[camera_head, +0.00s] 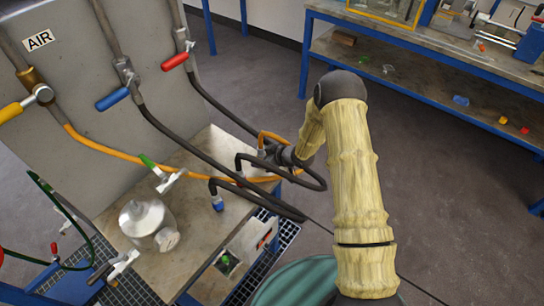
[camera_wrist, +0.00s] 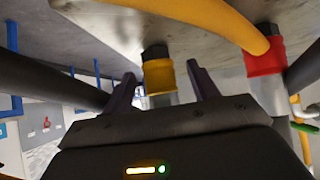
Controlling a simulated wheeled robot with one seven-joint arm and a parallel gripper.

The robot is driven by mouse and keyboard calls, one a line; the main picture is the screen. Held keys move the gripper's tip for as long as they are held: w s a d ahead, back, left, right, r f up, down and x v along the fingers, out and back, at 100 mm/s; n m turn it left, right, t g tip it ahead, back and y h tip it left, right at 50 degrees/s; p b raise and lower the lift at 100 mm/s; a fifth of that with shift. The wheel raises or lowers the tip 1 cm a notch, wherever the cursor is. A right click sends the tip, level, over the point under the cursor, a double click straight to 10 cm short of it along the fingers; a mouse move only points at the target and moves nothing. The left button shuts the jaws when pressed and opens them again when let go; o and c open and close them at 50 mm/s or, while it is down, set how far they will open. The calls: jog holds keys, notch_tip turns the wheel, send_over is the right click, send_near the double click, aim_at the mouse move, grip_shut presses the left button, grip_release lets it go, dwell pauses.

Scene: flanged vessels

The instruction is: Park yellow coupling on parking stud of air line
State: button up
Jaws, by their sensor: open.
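The yellow coupling (camera_wrist: 158,76) shows in the wrist view as a yellow band with a black part above it and a pale metal body below. It lies between the two fingers of my gripper (camera_wrist: 160,73), which are apart, with a visible gap on each side. In the head view my gripper (camera_head: 277,153) is at the right edge of the bench, among looping hoses; its fingertips and the yellow coupling are hard to make out there. The air line's orange hose (camera_head: 105,147) runs from the yellow-handled valve (camera_head: 22,104) under the AIR label. I cannot make out the parking stud.
A red coupling (camera_wrist: 265,62) is right of my gripper, with an orange hose (camera_wrist: 225,20) crossing close by. Black hoses (camera_head: 182,143) cross the bench (camera_head: 200,150). A blue coupling (camera_head: 217,203) and a metal vessel (camera_head: 147,220) are farther left. Floor to the right is open.

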jog(key=b+v, duration=0.1)
jog(key=v, duration=1.6)
jog(key=shift+b, duration=0.3)
jog(key=shift+d+r, duration=0.15)
jog(key=s+d+r+m+h, duration=0.4)
jog(key=d+r+m+h, duration=0.1)
jog(key=d+r+h, duration=0.2)
jog(key=s+r+m+g, duration=0.1)
jog(key=s+r+m, duration=0.1)
jog(key=s, duration=0.5)
jog(key=s+r+m+g, duration=0.2)
jog(key=s+m, duration=0.1)
jog(key=s, duration=0.4)
jog(key=shift+s+r+g+h, duration=0.25)
jog(key=shift+r+g+h, duration=0.05)
jog(key=shift+r+h, duration=0.1)
jog(key=shift+w+a, duration=0.1)
jog(key=shift+c, duration=0.2)
